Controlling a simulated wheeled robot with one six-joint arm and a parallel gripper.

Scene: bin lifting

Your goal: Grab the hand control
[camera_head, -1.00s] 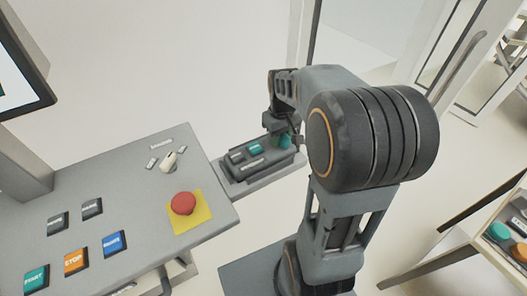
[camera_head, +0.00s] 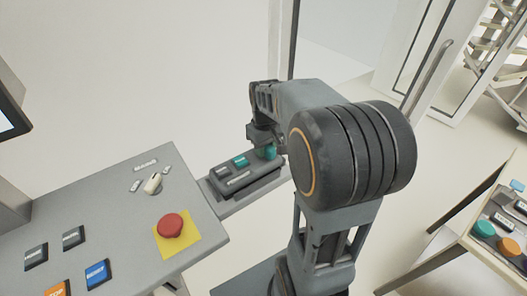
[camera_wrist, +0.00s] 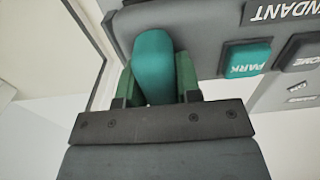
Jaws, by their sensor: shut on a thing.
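The hand control (camera_head: 248,183) is a dark grey pendant box with a green button, a grey button and a teal knob at its right end. It sits on a grey side shelf of the console in the head view. In the wrist view its dark body (camera_wrist: 205,22) shows along the top, with a green PARK button (camera_wrist: 246,58). My gripper (camera_head: 268,146) is at the knob end. In the wrist view my gripper (camera_wrist: 158,85) is shut on the teal knob (camera_wrist: 154,62), with a green finger on each side. Part of the knob end is hidden by my arm in the head view.
The grey console (camera_head: 112,205) stands at left with a red emergency button (camera_head: 171,225) on a yellow plate, a selector switch and several push buttons. A table with coloured buttons (camera_head: 484,229) is at right. A glass door with a handle (camera_head: 430,75) is behind.

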